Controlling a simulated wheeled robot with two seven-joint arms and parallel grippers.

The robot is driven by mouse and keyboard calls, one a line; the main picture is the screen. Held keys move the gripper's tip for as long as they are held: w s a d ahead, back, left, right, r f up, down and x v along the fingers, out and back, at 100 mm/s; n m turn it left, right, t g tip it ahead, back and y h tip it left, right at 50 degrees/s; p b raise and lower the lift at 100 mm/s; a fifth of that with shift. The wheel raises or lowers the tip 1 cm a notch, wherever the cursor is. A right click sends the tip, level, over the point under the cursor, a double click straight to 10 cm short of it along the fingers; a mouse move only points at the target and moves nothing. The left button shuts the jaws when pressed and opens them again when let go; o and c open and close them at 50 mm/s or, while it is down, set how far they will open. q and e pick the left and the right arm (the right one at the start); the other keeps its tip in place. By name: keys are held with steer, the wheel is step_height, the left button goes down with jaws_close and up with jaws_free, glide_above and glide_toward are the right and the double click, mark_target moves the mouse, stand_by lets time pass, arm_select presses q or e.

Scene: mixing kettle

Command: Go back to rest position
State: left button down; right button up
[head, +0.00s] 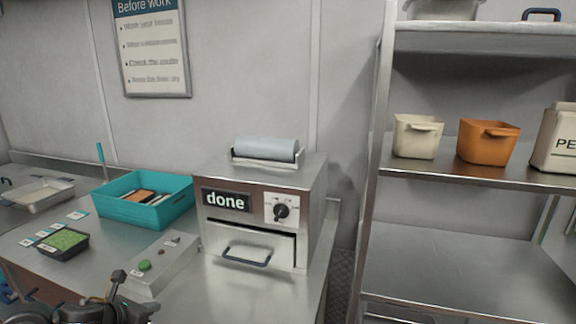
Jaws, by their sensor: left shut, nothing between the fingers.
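My left gripper (122,290) shows at the bottom left of the head view, low in front of the steel counter (215,290). It is dark, shut and empty, and touches nothing that I can see. Part of its arm is cut off by the bottom edge. My right gripper is not in the picture. A steel machine (255,215) with a "done" display, a dial and a dark-handled front drawer stands on the counter's right end. A grey roll (266,149) lies on top of it.
A control box (160,262) with a green button sits near my left gripper. A teal bin (143,211), a tray of green pieces (62,242) and a metal tray (40,193) stand further left. A steel shelf (440,270) with bins is at right.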

arm_select(q)
steer(key=s+d+f+n, duration=0.9)
steer(key=s+d+n, duration=0.1)
steer(key=n, duration=0.7)
steer(key=s+f+n+g+y, duration=0.1)
steer(key=s+f+n+g, duration=0.2)
steer(key=s+n, duration=0.85)
steer(key=s+f+n+g+y, duration=0.2)
steer(key=s+f+n+g, duration=0.2)
steer(key=s+n, duration=0.7)
step_height(320, 180, down, 25)
steer(key=s+m, duration=0.2)
steer(key=s+a+f+g, duration=0.2)
steer(key=s+f, duration=1.3)
steer(key=s, duration=0.1)
steer(key=shift+s+a+f, duration=0.15)
steer(key=shift+a+f, duration=0.15)
steer(key=shift+f, duration=0.1)
